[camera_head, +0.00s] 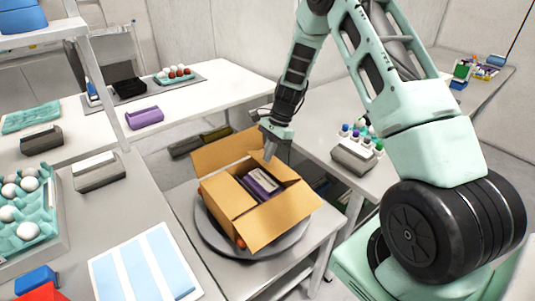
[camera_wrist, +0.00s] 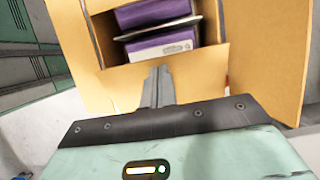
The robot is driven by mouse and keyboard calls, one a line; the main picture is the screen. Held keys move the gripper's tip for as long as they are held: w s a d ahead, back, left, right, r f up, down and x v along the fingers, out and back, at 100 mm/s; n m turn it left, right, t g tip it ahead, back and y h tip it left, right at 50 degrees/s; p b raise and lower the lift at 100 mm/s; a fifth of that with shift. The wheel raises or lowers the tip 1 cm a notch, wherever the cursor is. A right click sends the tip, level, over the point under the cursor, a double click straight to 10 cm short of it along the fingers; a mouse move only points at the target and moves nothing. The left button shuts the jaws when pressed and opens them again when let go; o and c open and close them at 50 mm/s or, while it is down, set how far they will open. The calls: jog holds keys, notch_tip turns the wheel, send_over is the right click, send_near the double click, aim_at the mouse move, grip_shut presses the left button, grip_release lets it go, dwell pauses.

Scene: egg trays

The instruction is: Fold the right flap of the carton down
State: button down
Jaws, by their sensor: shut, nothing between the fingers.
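The open brown carton (camera_head: 218,210) stands on a round grey turntable (camera_head: 210,240) in the head view. Its back flap (camera_head: 222,150) stands up, and a wide front flap (camera_head: 280,220) slopes outward. Purple boxes (camera_head: 260,184) are inside; they also show in the wrist view (camera_wrist: 150,15). My gripper (camera_head: 268,155) is shut and empty, pointing down at the carton's right rear side. In the wrist view the shut fingertips (camera_wrist: 158,75) lie in front of the opening, between two cardboard flaps (camera_wrist: 268,60). The right flap is partly hidden by my gripper; I cannot tell whether they touch.
A grey bench with a blue-striped sheet (camera_head: 145,270) and an egg tray (camera_head: 25,220) is on the left. A white table (camera_head: 215,90) is behind. A right-hand table holds a grey holder with bottles (camera_head: 355,155), close to my arm.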

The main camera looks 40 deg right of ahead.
aim_at(262, 165)
jog(key=shift+a+f, duration=0.2)
jog(key=shift+f, duration=0.35)
jog(key=shift+a, duration=0.1)
jog(key=shift+a+f+h, duration=0.4)
jog(key=shift+a+h, duration=0.05)
jog(key=shift+h, duration=0.25)
jog(key=shift+a+f+h+p, duration=0.2)
jog(key=shift+f+h+p, duration=0.25)
jog(key=shift+h, duration=0.15)
jog(key=shift+a+f+h+b, duration=0.2)
jog(key=shift+f+h+b, duration=0.15)
jog(key=shift+f, duration=0.45)
jog(key=shift+a+r, duration=0.1)
jog(key=shift+r+p, duration=1.1)
jog(key=shift+r, duration=0.1)
notch_tip(262, 165, up, 13)
